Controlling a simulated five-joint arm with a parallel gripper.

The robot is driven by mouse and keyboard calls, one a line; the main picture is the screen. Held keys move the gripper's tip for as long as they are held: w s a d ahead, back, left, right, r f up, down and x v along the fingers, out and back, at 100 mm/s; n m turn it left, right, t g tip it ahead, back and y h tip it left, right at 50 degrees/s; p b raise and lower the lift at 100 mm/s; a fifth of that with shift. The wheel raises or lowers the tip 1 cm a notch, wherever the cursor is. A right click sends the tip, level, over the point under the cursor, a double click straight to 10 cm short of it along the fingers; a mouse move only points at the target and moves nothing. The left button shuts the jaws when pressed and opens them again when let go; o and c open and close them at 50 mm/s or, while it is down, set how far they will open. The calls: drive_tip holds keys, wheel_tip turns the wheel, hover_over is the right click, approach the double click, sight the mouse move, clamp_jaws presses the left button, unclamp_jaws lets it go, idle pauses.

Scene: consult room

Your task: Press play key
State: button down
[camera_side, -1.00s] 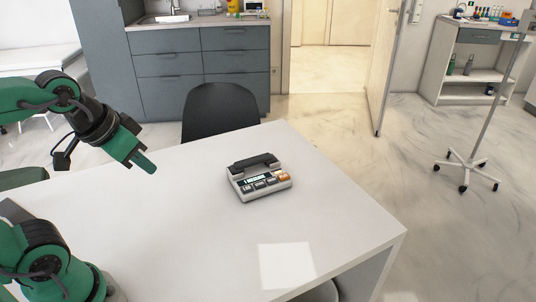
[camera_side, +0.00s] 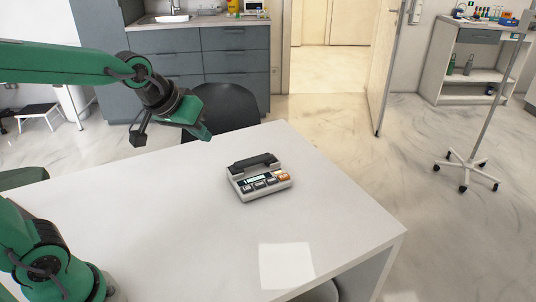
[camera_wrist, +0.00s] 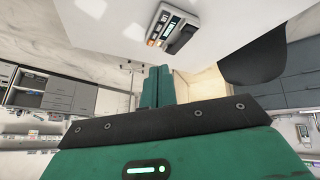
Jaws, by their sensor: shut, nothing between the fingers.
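The answering machine (camera_side: 260,178) sits on the white table (camera_side: 150,215), with a dark handset along its back, a small lit display and a front row of dark keys with one orange key at the right end. I cannot read which key is play. It also shows in the wrist view (camera_wrist: 174,27), near the top. My gripper (camera_side: 206,134) is shut and empty, in the air up and to the left of the machine, apart from it. In the wrist view its green fingers (camera_wrist: 157,84) lie together below the machine.
A dark chair (camera_side: 232,104) stands at the table's far edge, behind my gripper in the side view. The table top around the machine is clear. A bright square patch (camera_side: 286,265) lies near the front edge. Grey cabinets (camera_side: 200,60) and a wheeled stand (camera_side: 470,160) are farther off.

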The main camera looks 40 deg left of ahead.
drive_tip(key=w+d+f+n+t, duration=0.1)
drive_tip(key=w+d+f+n, duration=0.15)
drive_tip(key=w, duration=0.95)
drive_tip(key=n+t, duration=0.1)
drive_tip(key=n, duration=0.2)
hover_over(281, 177)
wheel_tip(281, 177, down, 9)
drive_tip(key=shift+f+h, duration=0.2)
drive_tip(key=shift+h, duration=0.1)
drive_tip(key=shift+d+f, duration=0.1)
drive_tip(key=shift+f, duration=0.1)
drive_tip(key=shift+f, duration=4.2)
drive_tip(key=shift+f, duration=0.85)
drive_tip(key=shift+r, duration=0.9)
